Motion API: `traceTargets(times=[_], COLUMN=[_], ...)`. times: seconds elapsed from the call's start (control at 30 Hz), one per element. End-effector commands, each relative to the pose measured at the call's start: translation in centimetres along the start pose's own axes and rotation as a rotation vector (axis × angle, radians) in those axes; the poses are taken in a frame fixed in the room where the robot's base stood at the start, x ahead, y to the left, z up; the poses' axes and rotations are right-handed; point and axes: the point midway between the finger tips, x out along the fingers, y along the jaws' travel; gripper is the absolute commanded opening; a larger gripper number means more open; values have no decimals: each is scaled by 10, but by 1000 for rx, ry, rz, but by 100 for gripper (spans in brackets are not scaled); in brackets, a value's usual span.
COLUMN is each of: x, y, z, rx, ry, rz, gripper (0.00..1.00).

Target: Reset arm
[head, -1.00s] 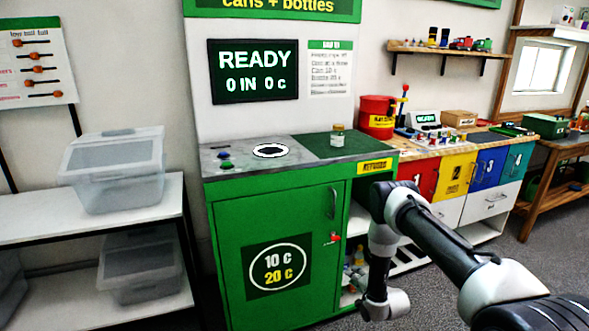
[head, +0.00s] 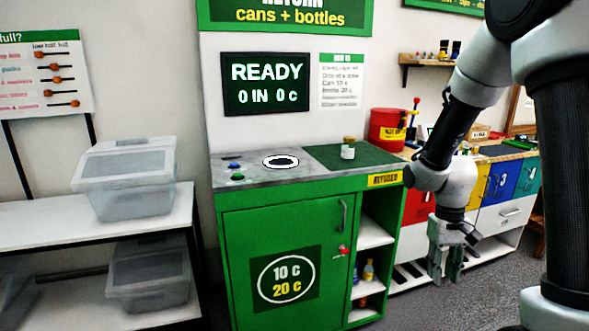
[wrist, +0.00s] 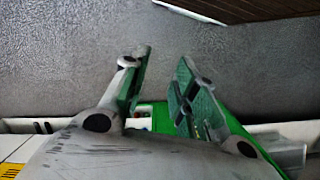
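The station's screen (head: 266,83) reads READY, 0 IN, 0 c.
A small jar (head: 348,148) stands on the green mat by the REFUSED label (head: 385,179). A round hole (head: 281,161) is in the counter. Grey lidded bins (head: 127,178) sit on the left shelves. A red drum (head: 387,128) stands behind. Bottles (head: 368,270) fill an open side shelf.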

Motion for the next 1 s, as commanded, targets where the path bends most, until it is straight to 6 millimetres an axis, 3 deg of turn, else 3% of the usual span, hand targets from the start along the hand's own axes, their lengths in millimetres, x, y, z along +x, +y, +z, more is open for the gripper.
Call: traceTargets(times=[0.03,0.1,0.3,0.4,0.7,1.0], x=[-24,-49,-105,-126,-179,-190], y=[2,4,6,7,11,12], z=[20,49,120,145,180,186], rx=[-12,-29,-39,-29,-11,-7], ry=[8,9,86,176,485,545], rz=[-3,-8,-25,-33,-40,-40], gripper=[29,29,29,29,29,29])
